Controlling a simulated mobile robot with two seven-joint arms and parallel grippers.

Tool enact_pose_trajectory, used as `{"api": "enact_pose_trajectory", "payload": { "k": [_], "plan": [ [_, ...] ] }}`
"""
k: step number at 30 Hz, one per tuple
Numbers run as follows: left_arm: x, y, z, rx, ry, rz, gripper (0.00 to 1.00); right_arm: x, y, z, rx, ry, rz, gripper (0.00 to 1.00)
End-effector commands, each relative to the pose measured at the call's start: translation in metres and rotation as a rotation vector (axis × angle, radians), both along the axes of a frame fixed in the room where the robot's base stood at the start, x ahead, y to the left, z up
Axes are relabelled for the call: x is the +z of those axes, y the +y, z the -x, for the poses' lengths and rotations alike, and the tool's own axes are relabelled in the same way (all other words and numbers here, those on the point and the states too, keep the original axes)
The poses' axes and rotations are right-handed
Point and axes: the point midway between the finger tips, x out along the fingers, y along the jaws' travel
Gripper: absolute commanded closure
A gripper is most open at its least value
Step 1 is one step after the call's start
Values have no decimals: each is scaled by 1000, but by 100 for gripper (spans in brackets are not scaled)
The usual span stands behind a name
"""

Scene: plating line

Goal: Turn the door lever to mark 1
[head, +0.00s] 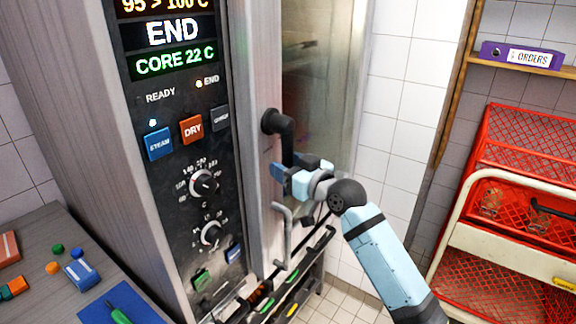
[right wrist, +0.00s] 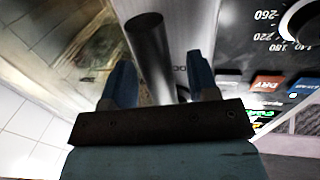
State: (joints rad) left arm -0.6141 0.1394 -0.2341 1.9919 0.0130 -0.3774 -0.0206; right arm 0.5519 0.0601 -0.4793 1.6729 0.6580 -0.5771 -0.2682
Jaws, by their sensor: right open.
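The black door lever (head: 286,140) is on the oven door's edge, right of the control panel. It bends from its pivot and points down. My right gripper (head: 287,175) is at the lever's lower end with its blue fingers apart. In the right wrist view the lever (right wrist: 148,55) is a dark bar between the two open fingers (right wrist: 160,85), with a gap visible on the right side. Whether a finger touches it I cannot tell. The lever's marks are not readable; part of its lower end is hidden by my gripper. My left gripper is not in view.
The oven panel (head: 188,110) has lit displays, buttons and knobs. A grey bent handle (head: 284,235) is just below my gripper. Red crates (head: 525,140) stand on a rack at right. A counter with small items (head: 80,270) is at left. Tiled floor shows between.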

Motion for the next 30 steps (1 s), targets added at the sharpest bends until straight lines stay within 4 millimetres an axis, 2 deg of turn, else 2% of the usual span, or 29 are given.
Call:
{"api": "enact_pose_trajectory", "payload": {
  "k": [1,8,19,30],
  "plan": [
    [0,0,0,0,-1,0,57,0,0,0,0,0,0,46],
    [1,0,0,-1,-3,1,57,0,0,0,0,0,0,99],
    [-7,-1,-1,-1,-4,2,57,-2,-2,-3,0,-36,26,100],
    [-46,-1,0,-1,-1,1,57,1,-15,-19,-2,-244,177,100]
  ]
}}
